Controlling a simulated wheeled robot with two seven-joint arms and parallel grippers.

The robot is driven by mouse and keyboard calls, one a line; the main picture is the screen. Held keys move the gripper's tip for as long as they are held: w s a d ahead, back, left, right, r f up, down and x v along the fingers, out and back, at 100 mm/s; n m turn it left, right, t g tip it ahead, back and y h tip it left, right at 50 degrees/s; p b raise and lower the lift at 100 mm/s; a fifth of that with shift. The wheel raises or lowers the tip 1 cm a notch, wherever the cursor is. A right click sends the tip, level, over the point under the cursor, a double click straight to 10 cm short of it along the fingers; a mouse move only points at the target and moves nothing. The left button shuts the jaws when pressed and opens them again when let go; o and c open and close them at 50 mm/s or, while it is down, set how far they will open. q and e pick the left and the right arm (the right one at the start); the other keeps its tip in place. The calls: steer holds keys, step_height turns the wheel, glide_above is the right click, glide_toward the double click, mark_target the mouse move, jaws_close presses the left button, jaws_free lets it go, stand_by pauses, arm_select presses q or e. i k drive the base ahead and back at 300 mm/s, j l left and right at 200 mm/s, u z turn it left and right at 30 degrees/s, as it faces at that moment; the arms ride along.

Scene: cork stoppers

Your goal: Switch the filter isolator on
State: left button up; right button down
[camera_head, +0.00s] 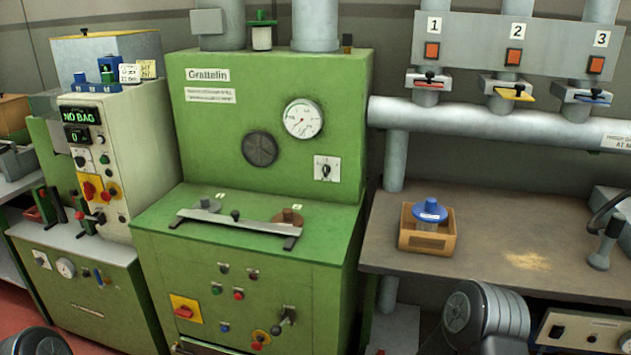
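No label that I can read says filter isolator, so I cannot tell which switch it is. A red-and-yellow rotary switch (186,308) is low on the front of the green Grattelin cabinet (290,140). A black rotary switch on a white plate (327,169) is below the cabinet's gauge. Another red-and-yellow switch (90,187) is on the cream panel at left. A dark switch (557,333) is under the bench at lower right, by a small white label. Their settings are too small to read. Grey parts of my arms show at the bottom corners; neither gripper's fingers are in view.
The bench (480,250) at right carries a wooden box (428,240) with a blue-topped container, and a patch of tan dust (528,261). Above, a pipe (480,125) has three numbered slide gates. The cream panel's display (80,115) reads NO BAG.

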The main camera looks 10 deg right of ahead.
mark_target(184, 312)
steer(key=i+z, duration=0.25)
steer(key=i, duration=0.9)
